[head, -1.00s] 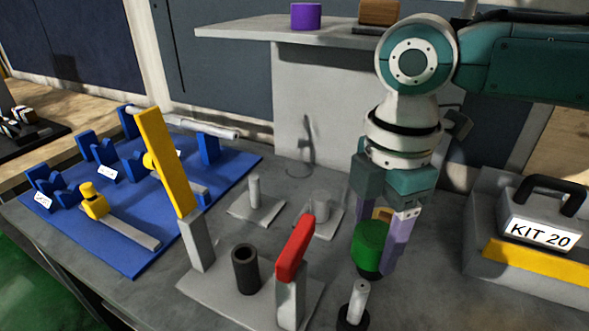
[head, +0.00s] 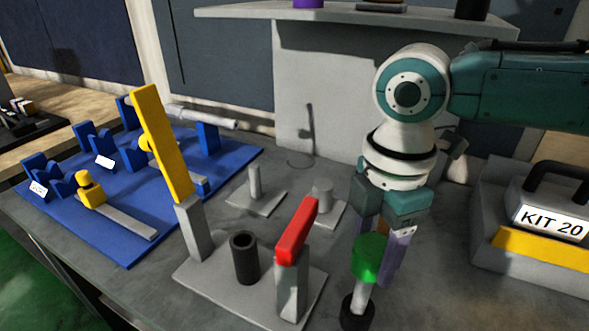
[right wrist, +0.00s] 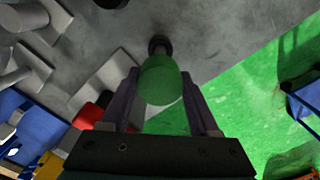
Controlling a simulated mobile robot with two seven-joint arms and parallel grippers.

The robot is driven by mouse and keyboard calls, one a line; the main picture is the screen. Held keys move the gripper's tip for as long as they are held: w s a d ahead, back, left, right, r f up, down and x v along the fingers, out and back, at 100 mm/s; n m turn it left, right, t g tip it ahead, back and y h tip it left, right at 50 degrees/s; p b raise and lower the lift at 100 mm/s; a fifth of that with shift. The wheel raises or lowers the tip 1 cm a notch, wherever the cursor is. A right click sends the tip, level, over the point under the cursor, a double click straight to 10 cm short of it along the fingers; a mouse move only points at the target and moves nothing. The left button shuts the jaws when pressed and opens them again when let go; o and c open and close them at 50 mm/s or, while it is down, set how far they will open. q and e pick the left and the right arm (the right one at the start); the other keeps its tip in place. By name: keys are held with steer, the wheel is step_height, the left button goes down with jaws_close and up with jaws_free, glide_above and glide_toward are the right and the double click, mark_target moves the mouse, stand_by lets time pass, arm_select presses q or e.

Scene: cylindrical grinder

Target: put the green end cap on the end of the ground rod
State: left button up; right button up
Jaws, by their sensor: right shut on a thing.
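The green end cap (head: 369,258) is held upright between the fingers of my right gripper (head: 384,256), which is shut on it. The pale ground rod (head: 361,296) stands upright in a black round holder (head: 356,314) directly below. In the head view the cap's lower edge meets the rod's upper end; I cannot tell how far the rod is inside it. In the right wrist view the cap (right wrist: 160,80) sits between the fingers, with the dark holder (right wrist: 159,44) beyond it and the rod mostly hidden. My left gripper is not in view.
Left of the cap stand a red-topped grey post (head: 297,235), a black hollow cylinder (head: 244,258) and a yellow bar (head: 160,142) on a grey post. A blue fixture board (head: 115,245) lies at the left.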

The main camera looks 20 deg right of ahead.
mark_target(369, 270)
steer(key=shift+p, duration=0.35)
stand_by(0.9)
steer(key=shift+p, duration=0.55)
steer(key=shift+f+b, duration=0.6)
steer(key=shift+f, duration=0.2)
stand_by(0.4)
steer(key=shift+f+b, duration=1.05)
steer(key=shift+f, duration=0.4)
steer(key=o, duration=1.4)
steer(key=shift+r, duration=0.1)
